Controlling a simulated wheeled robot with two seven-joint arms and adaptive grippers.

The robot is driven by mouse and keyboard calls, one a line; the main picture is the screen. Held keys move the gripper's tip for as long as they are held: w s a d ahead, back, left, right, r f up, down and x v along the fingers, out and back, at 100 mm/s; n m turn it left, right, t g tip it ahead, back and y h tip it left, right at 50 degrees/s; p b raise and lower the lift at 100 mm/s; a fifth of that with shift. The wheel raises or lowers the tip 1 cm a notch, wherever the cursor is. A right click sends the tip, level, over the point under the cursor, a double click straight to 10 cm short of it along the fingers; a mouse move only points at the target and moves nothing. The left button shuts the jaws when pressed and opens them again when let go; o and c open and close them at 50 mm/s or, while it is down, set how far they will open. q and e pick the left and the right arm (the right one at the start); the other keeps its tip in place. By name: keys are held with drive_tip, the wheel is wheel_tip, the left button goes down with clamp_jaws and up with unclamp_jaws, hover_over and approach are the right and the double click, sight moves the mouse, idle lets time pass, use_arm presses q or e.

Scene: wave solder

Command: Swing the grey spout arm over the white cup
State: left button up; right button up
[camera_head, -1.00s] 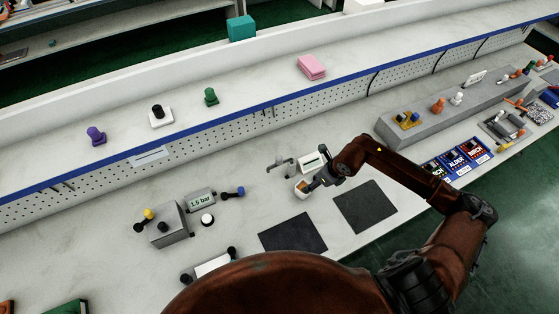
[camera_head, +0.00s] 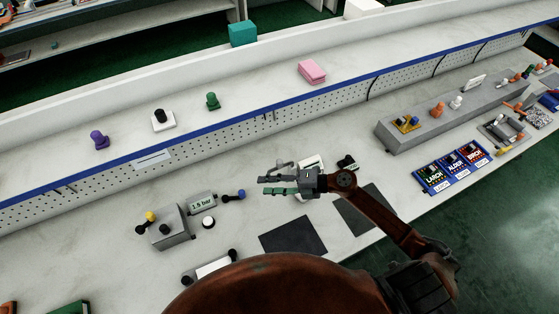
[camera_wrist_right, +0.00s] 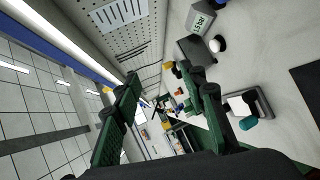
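The grey spout arm (camera_head: 283,164) shows in the head view just behind my right gripper, partly covered by it. My right gripper (camera_head: 266,185) points left, with its two fingers apart and nothing seen between them. In the right wrist view the fingers (camera_wrist_right: 165,105) are also spread, with green pads. I cannot tell whether a finger touches the spout. My left gripper is not in view.
A grey block with a yellow-knobbed lever (camera_head: 171,230) and a pressure display (camera_head: 201,202) stand to the left. Dark mats (camera_head: 293,235) lie in front. A perforated back panel (camera_head: 210,150) runs behind.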

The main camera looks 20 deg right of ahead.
drive_tip(key=w+d+r+m+t, duration=0.1)
drive_tip(key=w+d+m+t, duration=0.4)
drive_tip(key=m, duration=0.5)
drive_tip(key=m+t+h+p, duration=0.1)
drive_tip(key=m+t+h, duration=0.5)
drive_tip(key=m, duration=0.9)
approach(282, 164)
drive_tip(key=w+a+r+g+h, duration=0.1)
drive_tip(key=w+a+r, duration=0.1)
drive_tip(key=w, duration=0.1)
drive_tip(key=x, duration=0.8)
drive_tip(key=shift+d+f+p, duration=0.25)
drive_tip(key=shift+d+p, duration=0.05)
drive_tip(key=shift+p, duration=0.1)
clamp_jaws()
